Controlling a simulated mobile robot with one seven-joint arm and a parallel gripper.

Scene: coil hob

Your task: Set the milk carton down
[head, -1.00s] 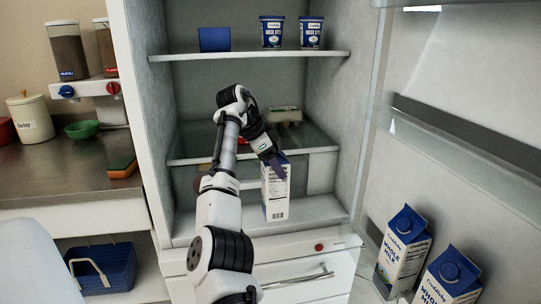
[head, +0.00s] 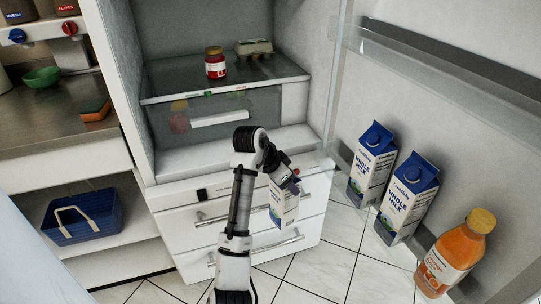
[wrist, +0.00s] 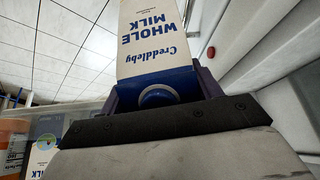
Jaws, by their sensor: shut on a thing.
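My gripper (head: 289,181) is shut on a milk carton (head: 284,207) and holds it in front of the fridge's lower drawers, above the tiled floor. The carton is white and blue, and its top is partly hidden by the gripper. In the wrist view the carton (wrist: 152,45) shows "Creddleby Whole Milk" lettering upside down, with its blue top and round cap between the fingers.
Two more milk cartons, one (head: 371,165) behind the other (head: 407,200), and an orange juice bottle (head: 455,255) stand in the open door's shelf on the right. A blue basket (head: 88,217) stands lower left.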

